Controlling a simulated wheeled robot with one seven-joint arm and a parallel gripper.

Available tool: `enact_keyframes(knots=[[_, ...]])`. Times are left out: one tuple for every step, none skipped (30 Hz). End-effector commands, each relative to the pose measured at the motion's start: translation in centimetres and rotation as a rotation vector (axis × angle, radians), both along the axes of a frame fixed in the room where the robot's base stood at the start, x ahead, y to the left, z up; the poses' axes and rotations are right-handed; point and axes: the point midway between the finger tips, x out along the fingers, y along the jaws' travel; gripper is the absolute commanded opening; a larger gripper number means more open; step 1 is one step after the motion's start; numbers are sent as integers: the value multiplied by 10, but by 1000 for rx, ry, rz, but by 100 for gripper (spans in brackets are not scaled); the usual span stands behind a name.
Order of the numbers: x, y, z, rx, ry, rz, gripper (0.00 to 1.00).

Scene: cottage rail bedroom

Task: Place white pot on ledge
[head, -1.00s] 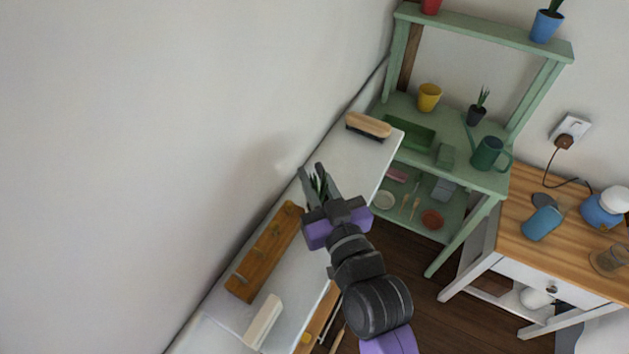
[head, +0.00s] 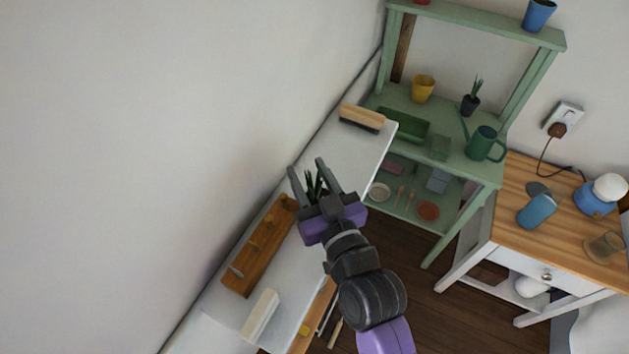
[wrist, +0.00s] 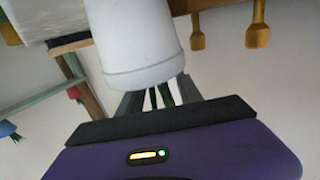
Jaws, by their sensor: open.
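The white pot (wrist: 140,45) fills the upper middle of the wrist view, its rim towards my gripper and its far end cut off by the picture edge. Green leaves (wrist: 166,95) show between the fingers there. In the head view only its dark green leaves (head: 314,186) show; the pot body is hidden behind my gripper. My gripper (head: 310,168) is open, its fingers spread on either side of the leaves. It is over the white ledge (head: 352,160) along the wall. I cannot tell whether the pot's base touches the ledge.
A wooden peg rail (head: 258,250) and a cream block (head: 260,314) are near the ledge's front-left part. A wooden brush (head: 362,117) lies at its far end. A green shelf unit (head: 480,172) and a wood-topped table (head: 555,235) stand to the right. The ledge is clear between gripper and brush.

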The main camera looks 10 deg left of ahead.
Motion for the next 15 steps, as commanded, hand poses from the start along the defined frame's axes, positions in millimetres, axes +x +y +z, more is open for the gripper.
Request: enact_keyframes(knots=[[0,0,4,0,0,0,42],[-1,0,4,0,0,0,42],[-5,-3,0,1,2,0,42],[-9,-5,-1,3,2,-1,42],[-13,-7,-1,3,3,-1,42],[-19,-10,-1,3,1,-1,42],[-24,-13,-2,3,3,-1,42],[-29,-16,-2,2,2,-1,42],[-37,-20,-2,3,3,-1,42],[-43,-23,-2,3,3,-1,42],[-48,-26,-2,2,2,0,42],[-56,-30,-2,2,3,1,42],[-61,-33,-2,1,2,0,42],[-66,-37,-2,1,3,0,42],[-72,-40,-1,3,1,0,42]])
